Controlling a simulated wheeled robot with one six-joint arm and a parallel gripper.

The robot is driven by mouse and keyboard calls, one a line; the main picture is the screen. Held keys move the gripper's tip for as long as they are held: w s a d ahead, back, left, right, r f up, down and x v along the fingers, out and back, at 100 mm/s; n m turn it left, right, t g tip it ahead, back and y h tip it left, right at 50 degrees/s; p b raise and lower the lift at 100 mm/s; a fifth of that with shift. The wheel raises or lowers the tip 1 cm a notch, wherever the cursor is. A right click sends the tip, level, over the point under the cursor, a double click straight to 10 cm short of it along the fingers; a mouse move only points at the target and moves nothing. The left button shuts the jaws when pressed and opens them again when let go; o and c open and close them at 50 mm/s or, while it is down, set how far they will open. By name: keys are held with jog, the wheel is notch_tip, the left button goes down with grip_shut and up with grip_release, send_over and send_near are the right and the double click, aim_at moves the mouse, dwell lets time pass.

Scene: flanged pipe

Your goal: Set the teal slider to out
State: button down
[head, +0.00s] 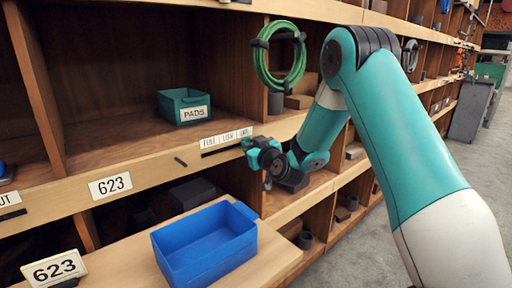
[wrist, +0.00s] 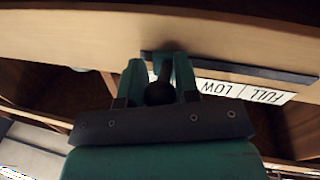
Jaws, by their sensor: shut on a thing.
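My gripper (head: 251,147) is at the right end of a dark slot (head: 218,150) in the shelf's front edge. A cut-off label ending in UT (head: 10,199) is at the far left.
A teal PADS bin (head: 184,107) stands in the cubby above. A blue tray (head: 205,245) is on the lower ledge in front. A dark peg (head: 180,161) sticks out left of the slot. A green hose coil (head: 280,60) hangs above my gripper.

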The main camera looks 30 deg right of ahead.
jog(key=c, duration=1.1)
grip_release()
jog(key=shift+d, duration=0.35)
jog(key=shift+c, duration=0.2)
jog(key=shift+a, duration=0.1)
jog(key=s+b, duration=1.6)
jog(key=s, duration=0.1)
jog(key=shift+s, duration=0.2)
